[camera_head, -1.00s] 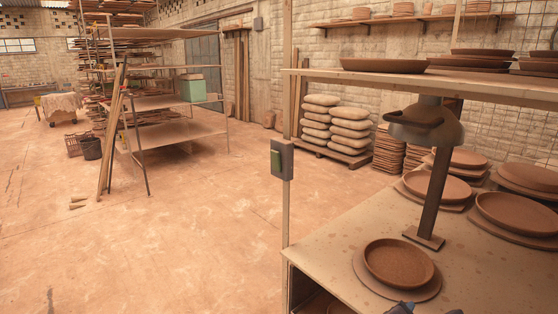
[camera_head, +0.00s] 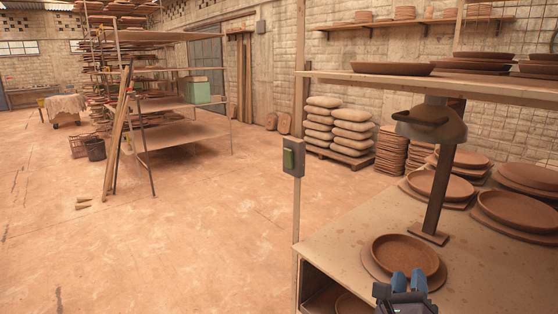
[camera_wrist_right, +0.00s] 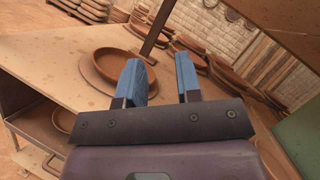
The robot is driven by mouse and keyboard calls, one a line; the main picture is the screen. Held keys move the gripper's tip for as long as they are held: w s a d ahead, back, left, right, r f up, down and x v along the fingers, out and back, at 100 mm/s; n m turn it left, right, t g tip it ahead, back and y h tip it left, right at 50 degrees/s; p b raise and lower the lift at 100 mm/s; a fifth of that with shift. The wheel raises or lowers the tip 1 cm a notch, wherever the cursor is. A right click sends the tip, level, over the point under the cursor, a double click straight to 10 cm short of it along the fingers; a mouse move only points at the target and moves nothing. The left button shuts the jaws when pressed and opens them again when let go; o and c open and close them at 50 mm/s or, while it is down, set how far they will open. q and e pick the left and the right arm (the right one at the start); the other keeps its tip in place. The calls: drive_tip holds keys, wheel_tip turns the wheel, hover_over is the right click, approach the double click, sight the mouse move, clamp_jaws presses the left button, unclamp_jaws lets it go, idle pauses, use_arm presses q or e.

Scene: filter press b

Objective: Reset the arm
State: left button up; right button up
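My right gripper (camera_head: 409,281) shows at the bottom right of the head view, in front of the bench's near plate. In the right wrist view its two blue fingers (camera_wrist_right: 160,80) stand apart with nothing between them, so it is open. A brown clay plate (camera_head: 404,256) lies on a round board on the bench, just beyond the fingers. It also shows in the right wrist view (camera_wrist_right: 112,66), behind the left finger. My left gripper is in neither view.
The bench (camera_head: 350,236) holds several clay plates and a dark press stand (camera_head: 437,200). A shelf (camera_head: 470,88) with plates hangs above. A post with a switch box (camera_head: 292,158) stands at the bench's left corner.

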drive_tip(key=s+a+f+n+y, duration=0.25)
drive_tip(key=f+n+y, duration=0.3)
drive_tip(key=n, duration=0.75)
drive_tip(key=s+a+f+n+y, duration=0.25)
drive_tip(key=f+n+y, duration=0.3)
drive_tip(key=n, duration=0.75)
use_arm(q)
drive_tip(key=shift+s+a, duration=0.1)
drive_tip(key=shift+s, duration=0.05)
use_arm(e)
drive_tip(key=s+d+f+n+g, duration=0.3)
drive_tip(key=s+f+n+g, duration=0.1)
drive_tip(key=s+f, duration=0.4)
drive_tip(key=s+d+f+n+g+h, duration=0.1)
drive_tip(key=s+d+f+n+g, duration=0.2)
drive_tip(key=s+f, duration=0.6)
drive_tip(key=shift+s+d+n+g, duration=0.4)
drive_tip(key=shift+s+d+n, duration=0.2)
drive_tip(key=shift+s+n, duration=0.1)
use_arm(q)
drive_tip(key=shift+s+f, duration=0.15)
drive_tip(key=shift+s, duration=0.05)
use_arm(e)
drive_tip(key=shift+f, duration=0.1)
